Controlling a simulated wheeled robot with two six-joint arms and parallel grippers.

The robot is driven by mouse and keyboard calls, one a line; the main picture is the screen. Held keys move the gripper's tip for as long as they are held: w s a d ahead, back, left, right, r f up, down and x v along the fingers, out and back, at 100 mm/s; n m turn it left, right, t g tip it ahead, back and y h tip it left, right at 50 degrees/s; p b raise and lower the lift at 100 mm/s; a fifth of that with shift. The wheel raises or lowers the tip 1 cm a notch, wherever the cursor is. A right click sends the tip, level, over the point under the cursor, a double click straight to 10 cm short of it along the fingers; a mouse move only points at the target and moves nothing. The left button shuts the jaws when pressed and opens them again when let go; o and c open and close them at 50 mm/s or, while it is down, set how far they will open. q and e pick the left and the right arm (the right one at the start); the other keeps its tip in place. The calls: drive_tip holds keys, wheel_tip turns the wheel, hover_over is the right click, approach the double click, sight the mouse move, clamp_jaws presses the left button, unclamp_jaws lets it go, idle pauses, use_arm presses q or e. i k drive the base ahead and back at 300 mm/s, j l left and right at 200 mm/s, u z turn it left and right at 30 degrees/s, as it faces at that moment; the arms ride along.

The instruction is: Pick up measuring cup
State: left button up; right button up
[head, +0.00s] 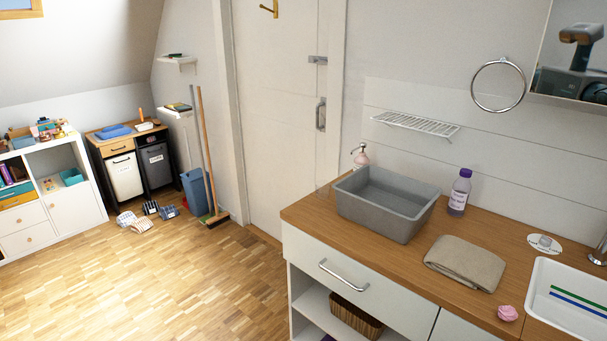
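I cannot make out a measuring cup in the head view. The wooden counter (300,208) at the right has a white front drawer (350,285) with a metal bar handle (343,274). This drawer is shut, so its inside is hidden. Neither of my grippers can be made out. A small dark tip shows at the bottom edge below the drawer, too little to tell what it is.
On the counter are a grey basin (385,212), a purple-capped bottle (460,192), a soap dispenser (361,157), a folded cloth (465,263), a pink item (508,313) and a white sink (560,312). A basket (356,318) sits below. The wooden floor (150,280) at left is mostly clear.

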sight(323, 190)
drive_tip(key=i+j+z, duration=0.2)
drive_tip(key=i, duration=0.35)
drive_tip(key=i+j+z, duration=0.2)
drive_tip(key=i, duration=0.3)
